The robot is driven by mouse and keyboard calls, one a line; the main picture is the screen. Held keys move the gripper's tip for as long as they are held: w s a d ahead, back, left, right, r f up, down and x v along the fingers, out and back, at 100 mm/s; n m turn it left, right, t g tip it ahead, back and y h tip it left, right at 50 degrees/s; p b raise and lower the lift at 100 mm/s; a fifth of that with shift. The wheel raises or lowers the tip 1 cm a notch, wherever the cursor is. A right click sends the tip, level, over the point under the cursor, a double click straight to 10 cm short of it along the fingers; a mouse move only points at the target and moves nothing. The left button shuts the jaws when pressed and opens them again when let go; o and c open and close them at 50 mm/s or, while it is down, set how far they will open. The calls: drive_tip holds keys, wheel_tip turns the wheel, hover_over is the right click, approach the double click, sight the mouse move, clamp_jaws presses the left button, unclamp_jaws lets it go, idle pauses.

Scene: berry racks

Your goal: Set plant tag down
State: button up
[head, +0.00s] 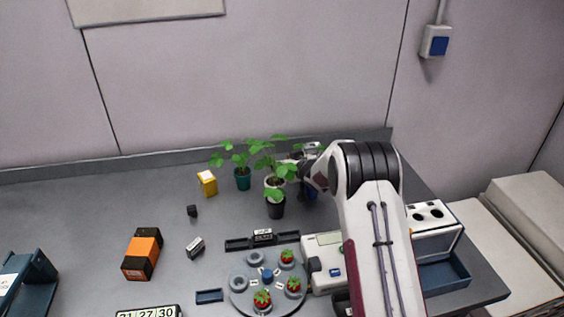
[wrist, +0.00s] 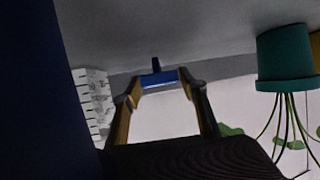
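My gripper (head: 302,170) is at the back of the bench, just right of the potted plants, partly hidden by leaves and my arm. In the wrist view, my gripper (wrist: 160,86) has its two yellow-lined fingers apart, with a small blue piece (wrist: 158,79) spanning between their tips. It looks like the plant tag, with a dark stub on its far side; no writing is readable. In the head view the tag cannot be made out clearly.
A teal pot (head: 242,182) and a black pot (head: 275,210) hold plants. A round tray (head: 240,299) with strawberries stands in front, behind it a black rail (head: 238,244). A yellow box (head: 207,183) and an orange-black block (head: 142,256) lie left. The back left bench is clear.

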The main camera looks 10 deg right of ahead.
idle(0.4)
drive_tip(key=shift+r, duration=0.7)
drive_tip(key=shift+v, duration=5.95)
drive_tip(key=shift+d+f, duration=0.1)
drive_tip(key=shift+f, duration=0.05)
drive_tip(key=shift+s, duration=0.1)
